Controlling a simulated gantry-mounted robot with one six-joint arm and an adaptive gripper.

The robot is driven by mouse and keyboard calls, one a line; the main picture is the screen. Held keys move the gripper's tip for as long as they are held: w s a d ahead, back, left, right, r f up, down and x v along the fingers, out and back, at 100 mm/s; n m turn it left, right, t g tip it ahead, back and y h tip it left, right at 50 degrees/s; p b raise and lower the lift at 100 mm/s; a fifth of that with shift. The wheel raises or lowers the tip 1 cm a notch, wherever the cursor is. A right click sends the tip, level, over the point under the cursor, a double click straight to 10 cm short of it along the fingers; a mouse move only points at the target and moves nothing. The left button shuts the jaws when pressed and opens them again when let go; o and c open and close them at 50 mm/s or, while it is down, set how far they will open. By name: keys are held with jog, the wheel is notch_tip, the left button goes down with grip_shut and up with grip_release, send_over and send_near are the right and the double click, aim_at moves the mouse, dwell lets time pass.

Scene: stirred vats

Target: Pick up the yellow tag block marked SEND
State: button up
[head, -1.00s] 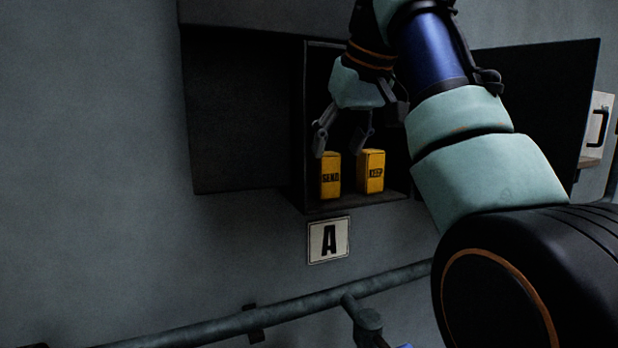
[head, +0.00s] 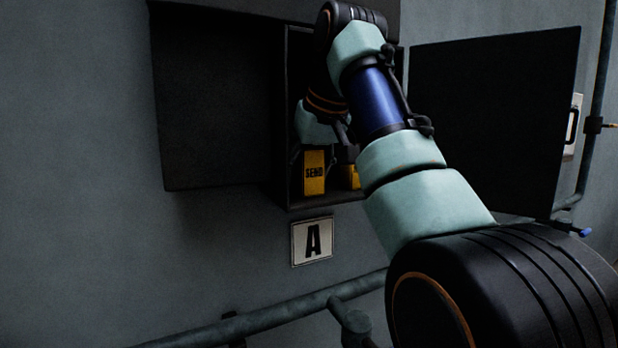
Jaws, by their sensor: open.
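The yellow SEND block (head: 314,173) stands upright on the floor of the open cubby above the A plate, its dark lettering facing out. A second yellow block (head: 351,177), the KEEP block, stands to its right, partly covered by my gripper and arm. My gripper (head: 323,152) is open and low in the cubby, at the top of the SEND block. Its right finger shows between the two blocks, in front of the KEEP block. The left finger is hard to see in the dark, and I cannot tell whether either finger touches the SEND block.
The cubby (head: 287,190) has narrow dark walls close around the blocks. A dark panel (head: 215,110) lies to its left and an open dark door (head: 495,125) to its right. The A plate (head: 312,241) is below, and a pipe (head: 270,313) runs under it.

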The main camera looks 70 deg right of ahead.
jog(key=c, duration=1)
jog(key=shift+r, duration=0.15)
